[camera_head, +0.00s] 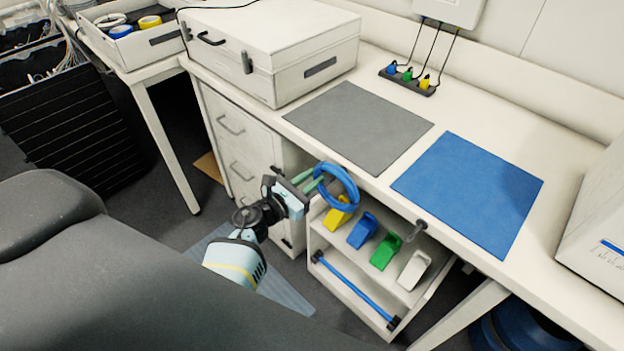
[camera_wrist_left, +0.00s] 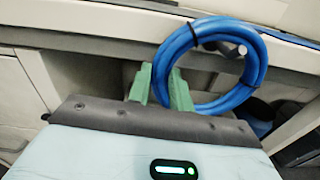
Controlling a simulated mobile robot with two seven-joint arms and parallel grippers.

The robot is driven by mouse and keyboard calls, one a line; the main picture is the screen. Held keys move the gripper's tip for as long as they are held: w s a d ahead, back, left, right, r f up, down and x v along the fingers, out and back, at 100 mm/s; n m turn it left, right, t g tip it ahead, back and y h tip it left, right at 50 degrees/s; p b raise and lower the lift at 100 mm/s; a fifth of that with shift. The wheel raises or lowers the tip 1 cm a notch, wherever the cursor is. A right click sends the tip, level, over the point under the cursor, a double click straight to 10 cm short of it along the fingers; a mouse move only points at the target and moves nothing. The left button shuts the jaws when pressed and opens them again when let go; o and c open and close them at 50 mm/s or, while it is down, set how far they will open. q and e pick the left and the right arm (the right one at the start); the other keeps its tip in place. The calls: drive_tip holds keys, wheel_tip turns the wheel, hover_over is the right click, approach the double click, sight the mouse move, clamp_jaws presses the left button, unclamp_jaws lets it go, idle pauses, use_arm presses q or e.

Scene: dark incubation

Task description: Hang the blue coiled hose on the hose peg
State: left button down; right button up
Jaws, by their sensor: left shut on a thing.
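The blue coiled hose (camera_head: 351,183) is a ring held upright in front of the desk edge. My left gripper (camera_head: 314,184) is shut on its near left side with green fingers. In the left wrist view the hose (camera_wrist_left: 264,70) stands beyond the fingers (camera_wrist_left: 160,88), with a dark tie at its top. The hose peg (camera_head: 420,226) is a short grey rod at the desk's front edge, right of the hose and apart from it in the head view. In the left wrist view the peg (camera_wrist_left: 241,51) shows through the ring. My right gripper is not in view.
Below the desk edge, a white rack (camera_head: 325,240) holds yellow, blue, green and white holders and a blue bar. A grey mat (camera_head: 360,125) and a blue mat (camera_head: 470,190) lie on the desk. A white case (camera_head: 270,45) stands at the back left.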

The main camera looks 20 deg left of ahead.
use_arm(q)
drive_tip(key=shift+r, duration=0.1)
drive_tip(key=c, duration=1.3)
unclamp_jaws()
drive_tip(key=shift+o, duration=0.6)
drive_tip(key=v, duration=0.7)
drive_tip(key=shift+s+a+b, duration=0.15)
drive_tip(key=shift+s+b, duration=0.2)
